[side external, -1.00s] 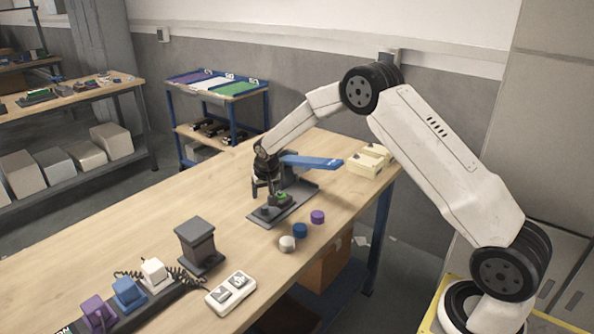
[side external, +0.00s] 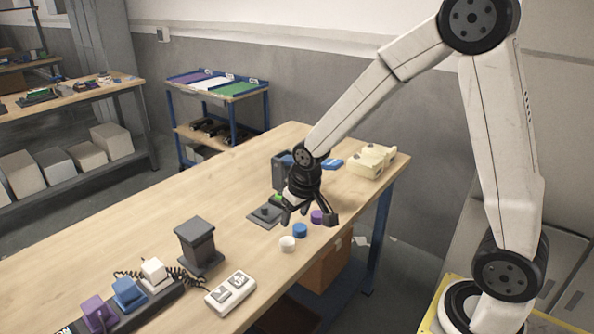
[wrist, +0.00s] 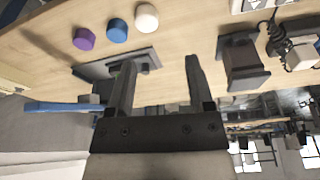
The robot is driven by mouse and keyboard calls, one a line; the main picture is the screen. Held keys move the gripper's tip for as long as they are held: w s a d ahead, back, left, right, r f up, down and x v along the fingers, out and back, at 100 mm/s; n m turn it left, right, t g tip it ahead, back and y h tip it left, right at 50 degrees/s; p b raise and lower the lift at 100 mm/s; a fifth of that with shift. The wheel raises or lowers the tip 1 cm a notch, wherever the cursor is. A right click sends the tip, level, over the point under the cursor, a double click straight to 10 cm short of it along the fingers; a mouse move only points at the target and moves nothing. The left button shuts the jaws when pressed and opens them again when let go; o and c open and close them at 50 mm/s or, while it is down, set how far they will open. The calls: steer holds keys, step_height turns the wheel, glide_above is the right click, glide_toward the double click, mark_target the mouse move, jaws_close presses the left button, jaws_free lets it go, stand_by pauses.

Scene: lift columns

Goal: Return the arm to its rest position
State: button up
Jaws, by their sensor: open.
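My gripper (side external: 308,213) is above the near right part of the table in the side view, fingers apart and nothing between them. In the wrist view the two fingers of my gripper (wrist: 158,78) stand wide apart over bare table. A dark base plate with a blue lever (side external: 332,164) is partly hidden behind my gripper. The blue lever also shows at the left in the wrist view (wrist: 58,106). A small green piece (side external: 278,198) shows on the plate beside my gripper.
White (side external: 287,243), blue (side external: 300,230) and purple (side external: 317,216) caps lie near the table's front edge. A dark column (side external: 197,243), a two-button box (side external: 230,293) and a strip of coloured blocks (side external: 128,292) stand at left. A cream object (side external: 372,161) is at the far right corner.

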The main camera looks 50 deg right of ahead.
steer(key=s+a+n, duration=0.2)
steer(key=s, duration=1)
steer(key=shift+a+y, duration=0.3)
steer(key=shift+a, duration=0.1)
